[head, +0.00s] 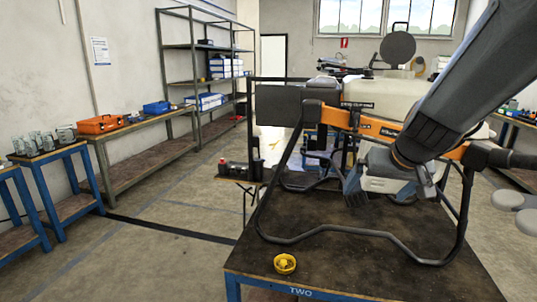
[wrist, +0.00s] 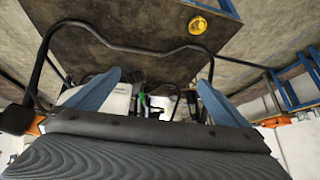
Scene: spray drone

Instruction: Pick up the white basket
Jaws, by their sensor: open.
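I cannot make out a white basket for certain in either view. The spray drone stands on the work table (head: 340,262), with a large off-white tank (head: 375,92), orange arms (head: 335,116) and a black tube landing frame (head: 345,230). A round dark lid (head: 398,47) stands raised above the tank. My gripper (head: 380,200) is low beside the tank, within the landing frame's outline. In the wrist view my gripper (wrist: 159,78) has its two blue fingers wide apart, with nothing held between them. My arm hides part of the tank.
A yellow round cap (head: 285,263) lies near the table's front edge and also shows in the wrist view (wrist: 198,25). The frame's tubes (wrist: 130,48) run close to my fingers. Left are an orange toolbox (head: 100,124) and shelves (head: 205,60).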

